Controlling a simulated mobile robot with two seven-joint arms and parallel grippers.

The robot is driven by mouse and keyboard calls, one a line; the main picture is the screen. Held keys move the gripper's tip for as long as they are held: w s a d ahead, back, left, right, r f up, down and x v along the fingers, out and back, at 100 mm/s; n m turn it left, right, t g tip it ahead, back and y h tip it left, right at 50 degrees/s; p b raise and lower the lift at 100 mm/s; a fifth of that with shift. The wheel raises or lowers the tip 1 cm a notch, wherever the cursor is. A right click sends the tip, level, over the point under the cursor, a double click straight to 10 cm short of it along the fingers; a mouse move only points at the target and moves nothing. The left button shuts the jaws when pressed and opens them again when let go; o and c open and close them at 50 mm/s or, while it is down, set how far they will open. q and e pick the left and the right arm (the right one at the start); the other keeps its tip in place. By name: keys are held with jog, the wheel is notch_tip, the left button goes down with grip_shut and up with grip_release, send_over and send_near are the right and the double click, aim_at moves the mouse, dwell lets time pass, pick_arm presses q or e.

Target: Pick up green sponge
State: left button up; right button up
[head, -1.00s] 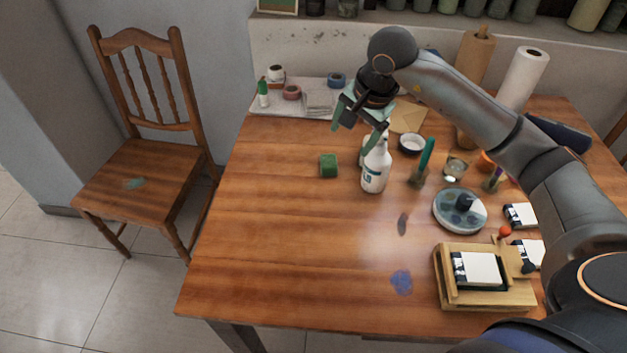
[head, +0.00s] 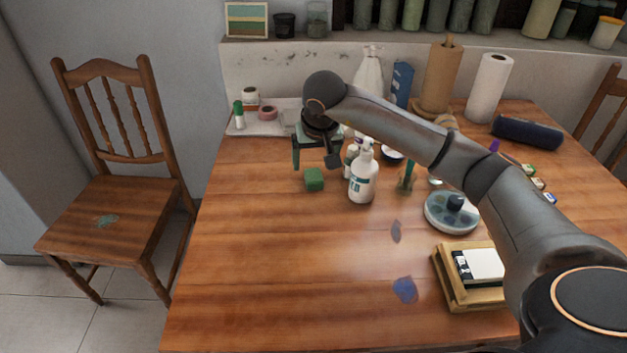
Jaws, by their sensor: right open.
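The green sponge (head: 314,180), a small block, lies on the wooden table (head: 250,270) left of the white spray bottle (head: 363,178). My right gripper (head: 316,164) points down just behind and above the sponge in the picture. Its fingers are spread and nothing is between them. I cannot tell whether a fingertip touches the sponge. My left gripper is out of view.
The spray bottle stands upright close to the right of the sponge. A round palette (head: 452,212) and a wooden box (head: 466,290) are farther right. A light tray (head: 262,128) with jars is behind. The table's front left is clear.

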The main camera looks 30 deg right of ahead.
aim_at(314, 175)
jog(key=x, duration=0.5)
jog(key=shift+s+f+b, duration=0.1)
jog(key=shift+f+b, duration=0.15)
jog(key=shift+b, duration=0.15)
jog(key=shift+r, duration=0.1)
grip_shut()
